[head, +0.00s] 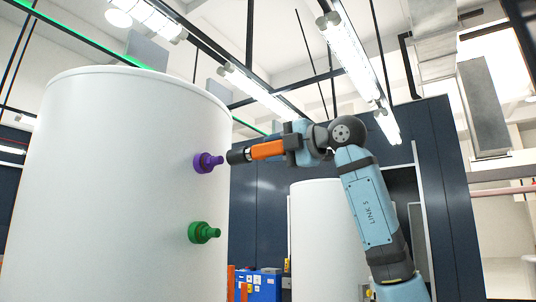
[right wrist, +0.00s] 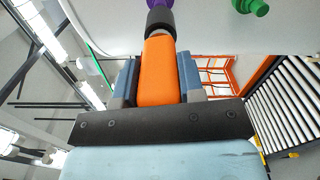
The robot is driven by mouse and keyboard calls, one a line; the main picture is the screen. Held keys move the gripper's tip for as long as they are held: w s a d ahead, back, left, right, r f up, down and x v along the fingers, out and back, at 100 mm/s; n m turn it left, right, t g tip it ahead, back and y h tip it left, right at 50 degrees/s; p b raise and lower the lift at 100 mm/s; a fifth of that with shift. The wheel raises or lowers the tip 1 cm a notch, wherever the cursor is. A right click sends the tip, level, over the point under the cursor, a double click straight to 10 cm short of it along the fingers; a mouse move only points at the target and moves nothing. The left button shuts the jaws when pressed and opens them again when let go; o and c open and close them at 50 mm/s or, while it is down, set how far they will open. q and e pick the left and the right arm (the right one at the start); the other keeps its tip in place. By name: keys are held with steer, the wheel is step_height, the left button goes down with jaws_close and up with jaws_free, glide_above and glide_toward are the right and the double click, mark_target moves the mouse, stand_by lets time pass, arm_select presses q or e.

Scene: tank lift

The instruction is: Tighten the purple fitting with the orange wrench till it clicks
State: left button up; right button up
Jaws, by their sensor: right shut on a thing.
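The purple fitting (head: 207,163) sticks out from the side of the large white tank (head: 110,190) in the head view. It also shows at the top edge of the right wrist view (right wrist: 160,4). My right gripper (head: 290,148) is shut on the orange wrench (head: 266,150). The wrench's dark socket end (head: 238,155) points left at the fitting, in line with it. In the head view a small gap seems to separate them; in the wrist view the dark socket (right wrist: 160,20) lies just below the fitting, and contact cannot be told. My left gripper is not in view.
A green fitting (head: 203,232) sits below the purple one on the same tank. A second white tank (head: 325,240) stands behind my right arm. A blue box (head: 262,287) and orange posts are low at the back. The air around the wrench looks clear.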

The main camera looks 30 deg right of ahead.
steer(key=b+v, duration=0.2)
steer(key=v, duration=0.8)
